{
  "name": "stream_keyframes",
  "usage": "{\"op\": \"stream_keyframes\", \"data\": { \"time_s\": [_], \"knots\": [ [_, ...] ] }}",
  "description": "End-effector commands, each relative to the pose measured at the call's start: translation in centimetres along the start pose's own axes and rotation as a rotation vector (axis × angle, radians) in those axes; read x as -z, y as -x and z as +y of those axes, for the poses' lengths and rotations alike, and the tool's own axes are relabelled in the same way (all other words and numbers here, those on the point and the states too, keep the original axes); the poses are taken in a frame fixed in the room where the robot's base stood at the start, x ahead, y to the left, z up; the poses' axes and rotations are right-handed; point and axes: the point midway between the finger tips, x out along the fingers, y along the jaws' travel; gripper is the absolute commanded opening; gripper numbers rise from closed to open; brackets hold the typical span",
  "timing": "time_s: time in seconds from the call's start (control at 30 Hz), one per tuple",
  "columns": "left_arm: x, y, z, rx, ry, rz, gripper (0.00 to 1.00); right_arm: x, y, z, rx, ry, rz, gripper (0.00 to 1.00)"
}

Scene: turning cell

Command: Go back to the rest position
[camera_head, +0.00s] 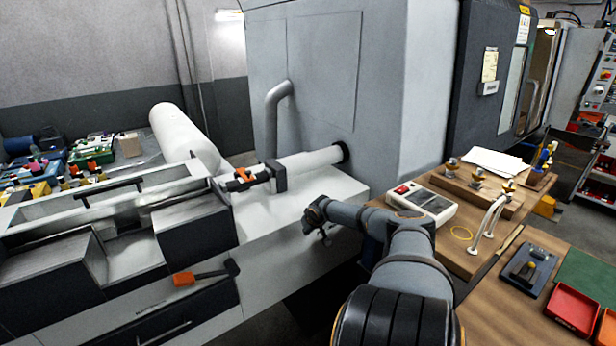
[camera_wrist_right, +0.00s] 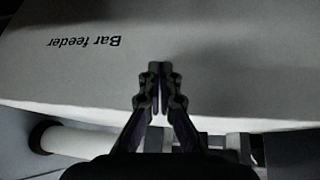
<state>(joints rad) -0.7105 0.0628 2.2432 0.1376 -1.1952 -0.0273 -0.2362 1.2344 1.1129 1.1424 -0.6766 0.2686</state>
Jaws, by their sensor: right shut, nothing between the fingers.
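My right arm reaches forward from the bottom of the head view, bent at the elbow. Its gripper (camera_head: 324,236) is just in front of the front edge of the white machine bed. The right wrist view shows the right gripper (camera_wrist_right: 160,70) with its two fingers together and nothing held between them. Behind the fingers is a pale panel (camera_wrist_right: 220,60) with the words "Bar feeder", which look upside down there. My left gripper does not show in either view.
A grey machine cabinet (camera_head: 330,70) stands behind the bed (camera_head: 290,205). A white bar tube (camera_head: 310,160) runs into it. An orange-handled hammer (camera_head: 205,274) is at the bed's front.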

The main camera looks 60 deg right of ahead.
Motion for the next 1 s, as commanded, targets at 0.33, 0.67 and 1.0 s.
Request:
{"op": "stream_keyframes", "data": {
  "time_s": [0.33, 0.67, 1.0],
  "knots": [
    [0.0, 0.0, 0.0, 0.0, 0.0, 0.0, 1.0, 0.0, 0.0, 0.0, 0.0, 0.0, 0.0, 0.0],
    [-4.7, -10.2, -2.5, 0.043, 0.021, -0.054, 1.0, -13.1, -7.9, 0.7, -0.049, 0.053, -0.067, 0.0],
    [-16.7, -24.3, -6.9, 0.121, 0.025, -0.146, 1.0, -41.7, -15.6, -6.0, -0.036, 0.292, -0.245, 0.0]
  ]
}}
